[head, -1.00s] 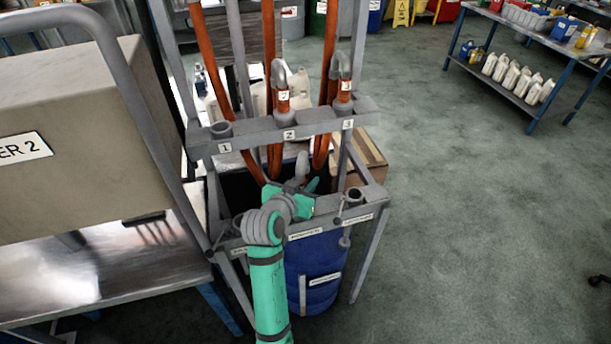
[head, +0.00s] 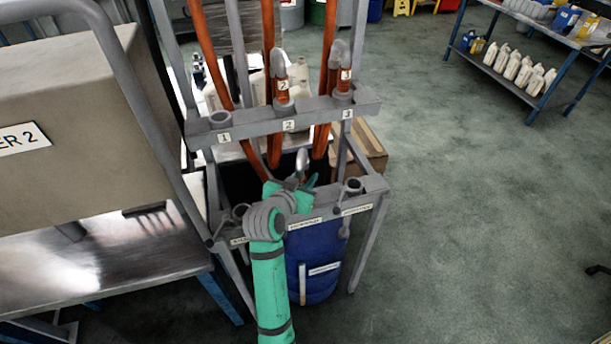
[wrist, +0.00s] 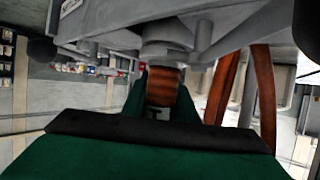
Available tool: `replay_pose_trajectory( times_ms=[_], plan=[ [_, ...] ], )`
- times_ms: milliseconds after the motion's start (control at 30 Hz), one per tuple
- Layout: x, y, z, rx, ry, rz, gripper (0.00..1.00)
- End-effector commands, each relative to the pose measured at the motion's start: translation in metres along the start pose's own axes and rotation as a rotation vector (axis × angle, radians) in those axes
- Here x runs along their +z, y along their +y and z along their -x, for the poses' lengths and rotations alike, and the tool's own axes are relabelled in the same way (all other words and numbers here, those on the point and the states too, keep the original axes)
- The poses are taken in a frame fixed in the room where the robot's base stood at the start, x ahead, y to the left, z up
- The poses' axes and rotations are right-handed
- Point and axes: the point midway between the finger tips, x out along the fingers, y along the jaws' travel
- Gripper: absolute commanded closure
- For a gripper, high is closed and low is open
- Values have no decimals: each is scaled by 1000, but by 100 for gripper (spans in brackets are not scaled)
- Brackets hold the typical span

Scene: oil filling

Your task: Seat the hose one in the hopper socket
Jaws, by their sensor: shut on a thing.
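My gripper (head: 304,186) is over the middle of the grey stand's front rail, largely hidden behind my wrist. It is shut on hose one (head: 212,62), the orange hose hanging down past the empty rack holder marked 1. In the wrist view, the orange hose end (wrist: 162,88) sits between my green fingers (wrist: 160,110). A grey collar (wrist: 165,45) is right beyond the hose end; I cannot tell whether they are joined. A pale grey tip (head: 301,160) shows above my gripper. Ring sockets stand at the rail's left (head: 240,212) and right (head: 353,186); the rail labels are unreadable.
Hose two (head: 281,90) and hose three (head: 343,85) hang in the rack (head: 262,120). A blue drum (head: 318,255) stands under the stand. A metal table (head: 110,260) with a large beige box is at the left.

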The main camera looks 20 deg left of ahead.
Motion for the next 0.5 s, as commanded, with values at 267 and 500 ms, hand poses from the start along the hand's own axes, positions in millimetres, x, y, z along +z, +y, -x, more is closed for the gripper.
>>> replay_pose_trajectory(
  times_ms=[267,500],
  plan=[
    [-1,0,0,0,2,-1,67],
    [0,0,0,0,1,0,52]
  ],
)
